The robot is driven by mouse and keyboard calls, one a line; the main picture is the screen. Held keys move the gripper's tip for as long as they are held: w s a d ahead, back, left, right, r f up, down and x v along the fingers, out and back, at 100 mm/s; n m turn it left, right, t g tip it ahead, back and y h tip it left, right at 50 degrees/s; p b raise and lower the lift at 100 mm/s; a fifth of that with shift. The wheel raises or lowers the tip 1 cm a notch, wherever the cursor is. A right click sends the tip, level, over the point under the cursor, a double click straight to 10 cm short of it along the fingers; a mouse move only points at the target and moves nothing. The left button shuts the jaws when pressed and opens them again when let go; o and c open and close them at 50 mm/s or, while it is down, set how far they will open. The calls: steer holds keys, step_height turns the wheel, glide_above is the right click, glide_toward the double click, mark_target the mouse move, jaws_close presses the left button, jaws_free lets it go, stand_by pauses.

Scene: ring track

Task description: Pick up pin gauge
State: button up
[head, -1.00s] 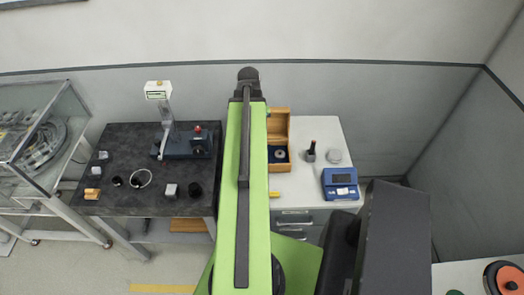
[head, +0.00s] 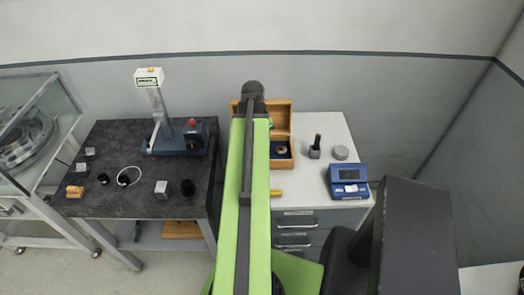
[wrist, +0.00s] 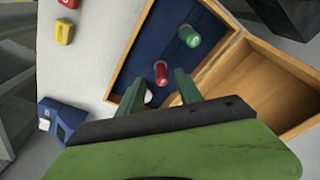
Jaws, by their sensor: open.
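I cannot tell for sure which piece is the pin gauge. In the wrist view an open wooden case (wrist: 222,63) with blue lining holds a red-ended piece (wrist: 161,72) and a green-ended piece (wrist: 189,36). My gripper (wrist: 160,76) is open above the case. The red-ended piece shows between its two green fingers, with nothing gripped. A pale round part (wrist: 148,97) shows beside the left finger. In the head view the wooden case (head: 284,106) stands on the white bench, partly hidden behind my green arm; my fingertips are hidden there.
The white bench (head: 318,190) also carries a blue display unit (head: 348,181), a dark upright piece in a grey block (head: 315,147) and a grey disc (head: 341,152). A black table (head: 108,140) with a measuring stand (head: 175,138) is at left. A wall is behind.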

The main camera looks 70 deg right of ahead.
steer(key=f+b, duration=0.1)
steer(key=f, duration=0.1)
steer(key=d+f+b, duration=0.1)
steer(key=f+b, duration=0.1)
steer(key=shift+f+b, duration=0.3)
steer(key=shift+r, duration=0.15)
steer(key=shift+a, duration=0.1)
steer(key=shift+c, duration=0.2)
jaws_close()
